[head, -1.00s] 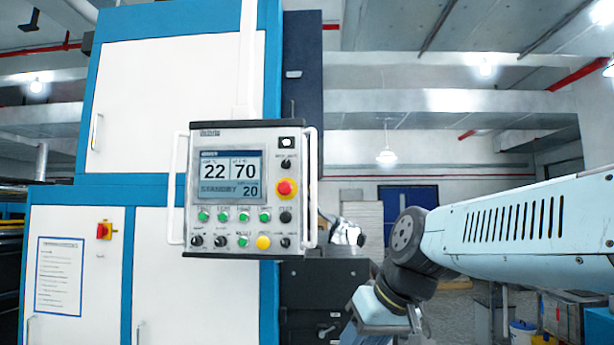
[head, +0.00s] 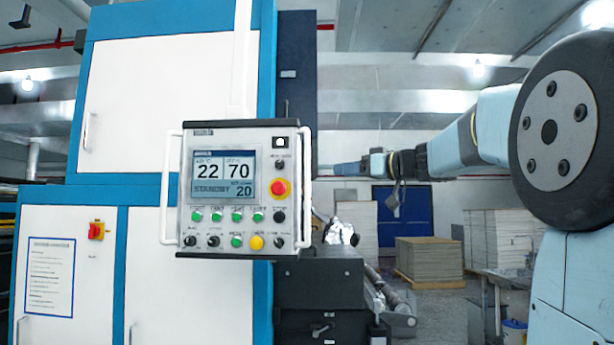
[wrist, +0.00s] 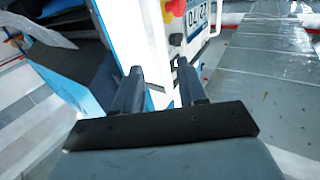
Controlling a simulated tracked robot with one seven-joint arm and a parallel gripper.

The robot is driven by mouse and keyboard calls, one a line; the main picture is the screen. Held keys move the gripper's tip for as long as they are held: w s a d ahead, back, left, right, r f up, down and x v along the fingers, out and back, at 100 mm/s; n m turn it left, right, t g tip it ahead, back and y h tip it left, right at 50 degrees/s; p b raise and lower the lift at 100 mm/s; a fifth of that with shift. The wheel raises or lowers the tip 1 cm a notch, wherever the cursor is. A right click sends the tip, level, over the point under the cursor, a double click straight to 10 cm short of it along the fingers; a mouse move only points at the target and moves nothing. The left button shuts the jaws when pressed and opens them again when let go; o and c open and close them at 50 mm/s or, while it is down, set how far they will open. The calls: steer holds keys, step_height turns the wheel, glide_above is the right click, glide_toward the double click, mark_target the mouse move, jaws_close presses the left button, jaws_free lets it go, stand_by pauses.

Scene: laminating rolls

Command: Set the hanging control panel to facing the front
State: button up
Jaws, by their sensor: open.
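The hanging control panel (head: 235,222) is a grey box with a screen, several coloured buttons and a white side handle at each edge. It hangs from a white pole (head: 241,65), its screen side turned towards the head camera. In the head view my gripper (head: 342,168) is just right of the panel's right handle (head: 305,188), at screen height, and looks apart from it. In the wrist view my gripper (wrist: 159,82) is open, with nothing visibly held between the fingers. The panel's screen and red button appear upside down beyond the fingers (wrist: 190,22).
A blue and white machine cabinet (head: 95,180) stands behind the panel. A dark roller unit (head: 325,295) is low, below my gripper. Stacked sheets (head: 428,258) on a pallet and a blue door (head: 404,208) are farther back. Open floor lies right of the roller unit.

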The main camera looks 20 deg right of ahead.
steer(key=x, duration=1.2)
steer(key=shift+w+a, duration=0.25)
steer(key=shift+a, duration=0.1)
steer(key=shift+c, duration=0.5)
jaws_close()
